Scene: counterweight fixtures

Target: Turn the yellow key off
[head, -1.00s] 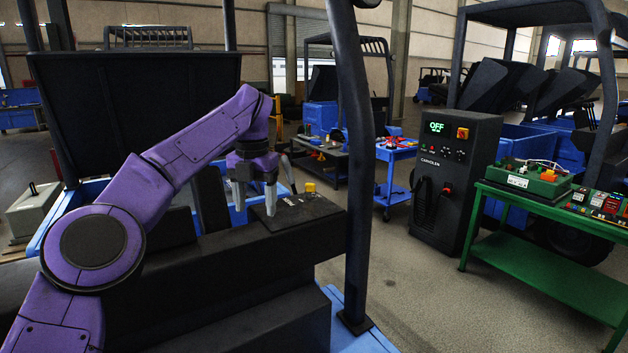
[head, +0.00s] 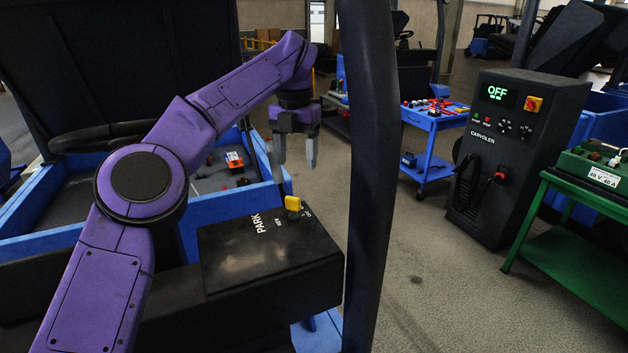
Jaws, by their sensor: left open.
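The yellow key (head: 292,203) sits on top of a black console (head: 270,262) marked PARK, near its back right edge. My left gripper (head: 294,160) hangs fingers-down from its purple arm. It is open and empty, with a clear gap between its two grey fingers. In the picture it is just above the key; whether it is directly over it or beyond it I cannot tell. My right gripper is out of the picture.
A dark upright post (head: 367,180) stands just right of the console. A blue-walled bay (head: 60,235) lies behind the arm. A black charger cabinet (head: 506,150) reading OFF, a blue cart (head: 432,125) and a green table (head: 580,222) stand to the right.

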